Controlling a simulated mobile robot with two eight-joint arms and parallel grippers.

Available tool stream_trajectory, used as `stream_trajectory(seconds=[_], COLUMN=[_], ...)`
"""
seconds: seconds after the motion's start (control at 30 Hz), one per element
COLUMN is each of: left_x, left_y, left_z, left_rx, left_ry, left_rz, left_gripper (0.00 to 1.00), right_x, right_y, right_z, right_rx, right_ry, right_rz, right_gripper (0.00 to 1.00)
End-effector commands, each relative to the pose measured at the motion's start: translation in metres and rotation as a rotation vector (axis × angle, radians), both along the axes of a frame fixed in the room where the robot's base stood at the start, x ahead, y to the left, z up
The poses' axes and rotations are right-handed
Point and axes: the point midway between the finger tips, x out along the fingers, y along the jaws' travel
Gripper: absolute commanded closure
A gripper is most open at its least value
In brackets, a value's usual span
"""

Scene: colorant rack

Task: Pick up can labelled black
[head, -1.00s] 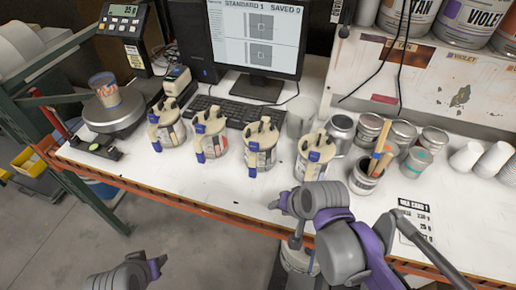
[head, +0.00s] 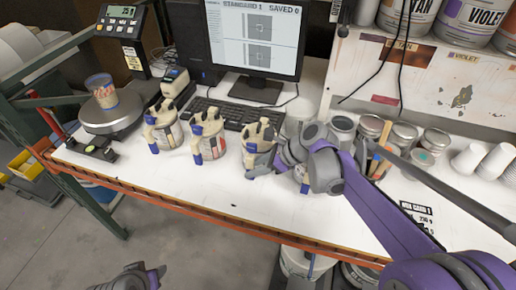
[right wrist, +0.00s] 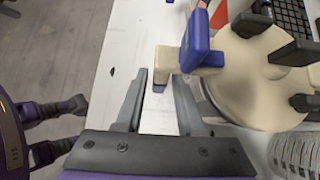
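Several cans with beige lids and blue-tipped handles stand in a row on the white bench: a left one (head: 163,127), a second (head: 209,138) and a third (head: 259,147). The rightmost (head: 303,176) is mostly hidden behind my right arm. I cannot read which is labelled black. In the right wrist view my right gripper (right wrist: 161,85) is open, its two fingertips just short of a blue-and-beige handle (right wrist: 190,55) on a can's lid (right wrist: 255,85). Nothing is between the fingers. My left gripper (head: 150,277) is low at the bottom edge, away from the cans; its opening is unclear.
A scale (head: 112,118) with a cup (head: 102,90) stands left. A keyboard (head: 228,112) and monitor (head: 254,40) are behind the cans. Metal tins (head: 403,136), stir sticks (head: 380,150) and white cups (head: 468,160) crowd the right. The bench front (head: 190,185) is clear.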

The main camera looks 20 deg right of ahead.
Motion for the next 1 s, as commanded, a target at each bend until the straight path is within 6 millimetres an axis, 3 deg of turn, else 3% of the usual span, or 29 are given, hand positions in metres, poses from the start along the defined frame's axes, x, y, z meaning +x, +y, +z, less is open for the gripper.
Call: stream_trajectory(seconds=[0.3,0.63,0.83,1.0], left_x=[0.001,0.001,0.001,0.001], left_y=[0.000,0.000,0.000,0.000], left_z=[0.004,0.003,0.004,0.004], left_rx=[0.000,0.000,0.000,0.000], left_ry=[-0.003,-0.003,-0.003,-0.003], left_rz=[0.000,0.000,0.000,0.000], left_gripper=[0.50,0.50,0.50,0.50], right_x=[0.015,0.017,0.017,0.017], right_y=[0.025,0.029,0.029,0.029], right_z=[-0.034,-0.040,-0.040,-0.040], right_rx=[-0.001,-0.002,-0.002,-0.002], right_ry=[-0.002,-0.002,-0.002,-0.002], right_rz=[0.002,0.000,0.000,0.000], right_gripper=[0.62,0.62,0.98,1.00])
